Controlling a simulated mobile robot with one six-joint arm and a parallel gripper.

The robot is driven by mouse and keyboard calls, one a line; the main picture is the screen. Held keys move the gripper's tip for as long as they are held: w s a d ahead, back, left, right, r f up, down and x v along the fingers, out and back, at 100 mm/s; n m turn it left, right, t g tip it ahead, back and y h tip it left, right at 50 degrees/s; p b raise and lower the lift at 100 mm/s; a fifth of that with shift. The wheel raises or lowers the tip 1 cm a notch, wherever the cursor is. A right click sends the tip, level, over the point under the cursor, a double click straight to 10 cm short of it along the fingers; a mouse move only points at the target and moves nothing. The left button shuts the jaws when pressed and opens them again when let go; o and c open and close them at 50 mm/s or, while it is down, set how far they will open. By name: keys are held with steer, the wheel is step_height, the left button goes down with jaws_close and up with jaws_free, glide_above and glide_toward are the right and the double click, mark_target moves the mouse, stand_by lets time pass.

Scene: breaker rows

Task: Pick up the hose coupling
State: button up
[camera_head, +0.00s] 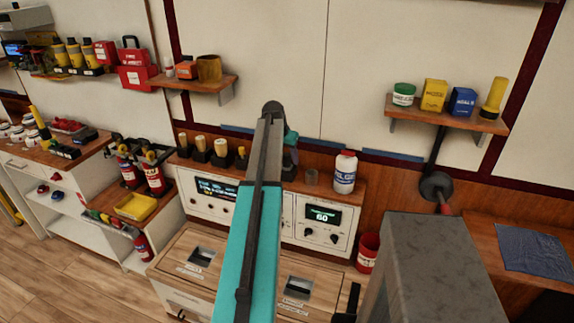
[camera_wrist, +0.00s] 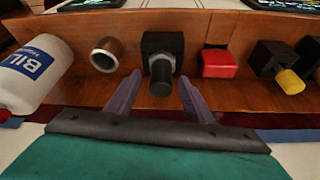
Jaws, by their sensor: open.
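A black part with a grey hexagonal collar and a round stub, which looks like the hose coupling (camera_wrist: 161,66), is on the wooden shelf (camera_wrist: 210,108) in the middle of the wrist view. My gripper (camera_wrist: 160,84) is open, with its two purple fingers apart, one on either side of the stub in the picture. Nothing is held. I cannot tell whether the fingers touch the part or how far they are from it. In the head view my teal arm hides most of the gripper and this part of the shelf.
A metal ring (camera_wrist: 104,55) and a white bottle (camera_wrist: 32,74) are left of the coupling in the wrist view. A red block (camera_wrist: 219,63) and a black block with a yellow end (camera_wrist: 272,62) are to its right. A control panel (camera_head: 322,222) is below the shelf.

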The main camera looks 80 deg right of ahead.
steer(key=shift+c, duration=0.3)
jaws_close()
stand_by(0.3)
steer(key=shift+r+b, duration=1.25)
steer(key=shift+r, duration=3.75)
